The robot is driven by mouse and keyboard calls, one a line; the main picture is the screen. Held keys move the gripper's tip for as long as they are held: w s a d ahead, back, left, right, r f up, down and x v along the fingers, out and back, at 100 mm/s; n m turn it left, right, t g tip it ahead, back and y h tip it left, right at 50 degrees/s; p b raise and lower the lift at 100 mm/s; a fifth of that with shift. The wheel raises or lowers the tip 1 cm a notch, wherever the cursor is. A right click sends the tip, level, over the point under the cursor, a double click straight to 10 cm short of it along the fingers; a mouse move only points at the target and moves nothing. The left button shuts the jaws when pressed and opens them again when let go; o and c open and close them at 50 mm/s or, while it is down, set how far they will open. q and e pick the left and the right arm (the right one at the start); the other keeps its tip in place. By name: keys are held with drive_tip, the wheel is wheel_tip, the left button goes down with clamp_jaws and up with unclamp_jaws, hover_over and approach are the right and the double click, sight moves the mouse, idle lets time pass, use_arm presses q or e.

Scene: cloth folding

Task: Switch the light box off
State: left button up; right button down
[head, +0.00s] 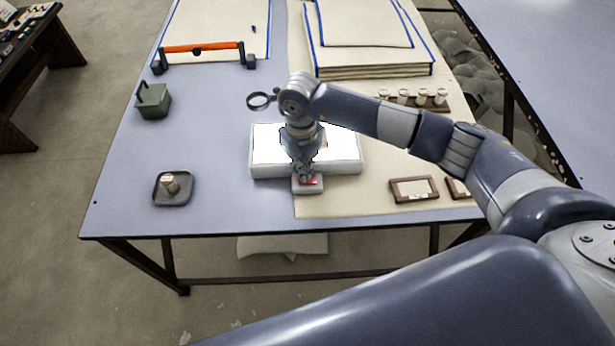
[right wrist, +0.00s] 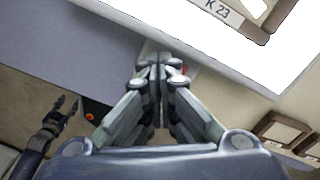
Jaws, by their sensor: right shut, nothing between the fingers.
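The light box (head: 343,148) is a white slab with a brightly glowing top, near the middle of the table. It also glows in the right wrist view (right wrist: 225,45). A small pale switch block (head: 316,186) with a red top sits at its front edge. My right gripper (head: 306,178) points down at this block, with its fingers shut and empty. In the right wrist view, the fingertips (right wrist: 157,75) hide most of the block, and a bit of red shows beside them. Contact cannot be told. My left gripper (right wrist: 64,106) appears small at the left of that view, its fingers apart.
A framed slide labelled K 23 (right wrist: 222,12) lies on the light box. A magnifier ring (head: 262,100) stands behind it. A dark tray with a stamp (head: 174,188) is left, small wooden frames (head: 414,189) right. Layered cloth (head: 375,70) lies at the back.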

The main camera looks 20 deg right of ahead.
drive_tip(key=shift+f+b, duration=0.95)
drive_tip(key=shift+f, duration=0.25)
idle(0.8)
drive_tip(key=shift+r, duration=0.15)
drive_tip(key=shift+r+p, duration=2.3)
drive_tip(key=shift+r, duration=1.1)
